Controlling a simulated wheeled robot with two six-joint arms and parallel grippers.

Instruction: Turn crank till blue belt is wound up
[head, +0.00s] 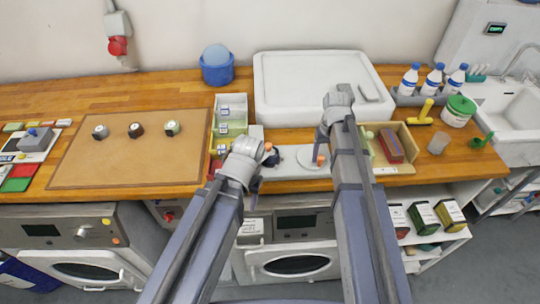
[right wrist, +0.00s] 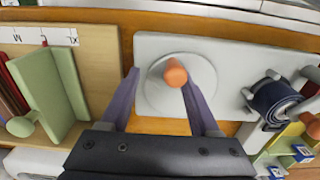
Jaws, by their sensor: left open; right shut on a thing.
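The crank is a pale round disc (right wrist: 165,98) with an orange knob (right wrist: 175,73), on a light grey base plate (right wrist: 150,50). In the head view the disc (head: 304,155) lies at the counter's front edge. My right gripper (right wrist: 161,78) is shut on the crank's knob, its fingers on either side. The dark blue belt (right wrist: 270,97) is a roll between pale posts at the plate's other end. In the head view the belt (head: 271,158) is partly hidden by my left gripper (head: 257,168), which is open beside it. I cannot see how much belt is loose.
An open wooden box (head: 405,165) with a red item stands right of the crank. Compartments (head: 231,112) with folded items lie left. A large white tray (head: 310,75) is behind. A brown mat (head: 95,155) with several small round things lies further left.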

